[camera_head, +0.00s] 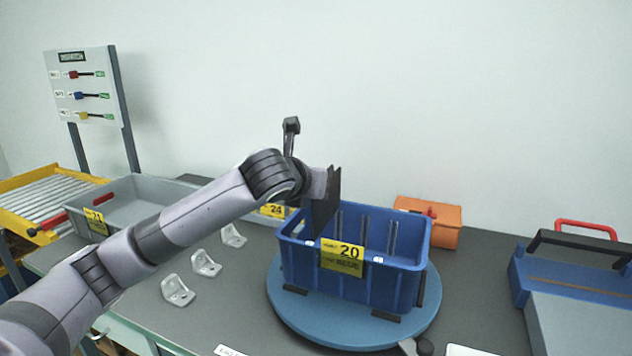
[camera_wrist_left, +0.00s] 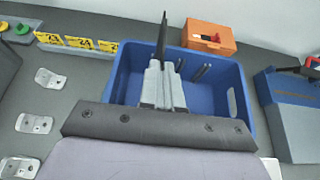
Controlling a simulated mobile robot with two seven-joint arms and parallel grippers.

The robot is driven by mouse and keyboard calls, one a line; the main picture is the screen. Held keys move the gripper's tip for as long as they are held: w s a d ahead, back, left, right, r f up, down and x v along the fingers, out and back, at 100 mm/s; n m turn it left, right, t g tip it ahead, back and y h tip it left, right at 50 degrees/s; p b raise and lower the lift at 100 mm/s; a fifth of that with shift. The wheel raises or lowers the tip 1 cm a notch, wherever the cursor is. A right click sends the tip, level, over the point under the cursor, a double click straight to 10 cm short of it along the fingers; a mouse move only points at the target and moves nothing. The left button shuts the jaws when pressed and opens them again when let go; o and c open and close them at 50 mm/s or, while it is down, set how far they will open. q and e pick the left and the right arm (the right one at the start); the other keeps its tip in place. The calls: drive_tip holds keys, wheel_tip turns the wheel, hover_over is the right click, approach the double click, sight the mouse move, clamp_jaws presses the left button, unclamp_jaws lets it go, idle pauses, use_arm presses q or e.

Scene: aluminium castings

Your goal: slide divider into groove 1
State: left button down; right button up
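The blue crate (camera_head: 385,285) with a yellow "20" label stands on a round blue turntable (camera_head: 290,305). Upright ribs (camera_head: 392,236) show on its inner far wall. My left gripper (camera_head: 319,184) is shut on a thin dark divider (camera_head: 326,207), held upright over the left part of the crate. The divider's lower part overlaps the crate's opening; whether its edges sit in a groove cannot be told. In the left wrist view, the fingers (camera_wrist_left: 162,86) lie over the crate (camera_wrist_left: 218,101), with the divider (camera_wrist_left: 161,40) edge-on beyond them. My right gripper is not in view.
An orange box (camera_head: 432,220) stands behind the crate. A grey tray (camera_head: 140,205) lies at the left, with several metal brackets (camera_head: 205,264) before it. A blue case with a red handle (camera_head: 585,228) is at the right.

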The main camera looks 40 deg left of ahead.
sight(312, 232)
use_arm(q)
drive_tip(key=shift+f+b, duration=1.85)
drive_tip(key=shift+f, duration=3.7)
drive_tip(key=c, duration=1.3)
unclamp_jaws()
drive_tip(key=shift+o, duration=0.2)
drive_tip(key=shift+v, duration=3.6)
drive_tip(key=shift+d+f, duration=0.1)
